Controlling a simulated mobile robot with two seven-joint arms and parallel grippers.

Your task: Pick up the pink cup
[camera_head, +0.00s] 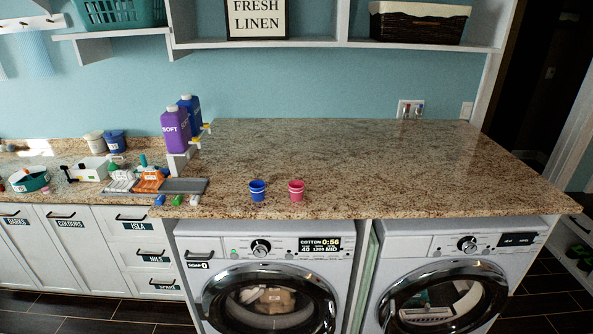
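The pink cup (296,190) stands upright near the front edge of the granite counter (400,165), above the left washing machine. A blue cup (257,190) stands just to its left, with a small gap between them. Neither of my grippers shows in the head view, and nothing touches the pink cup.
Purple (175,130) and blue (190,111) bottles, brushes and a grey tray (184,186) crowd the counter's left part. The counter behind and right of the cups is clear. A shelf (330,44) hangs above; two front-loading machines (268,290) stand below.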

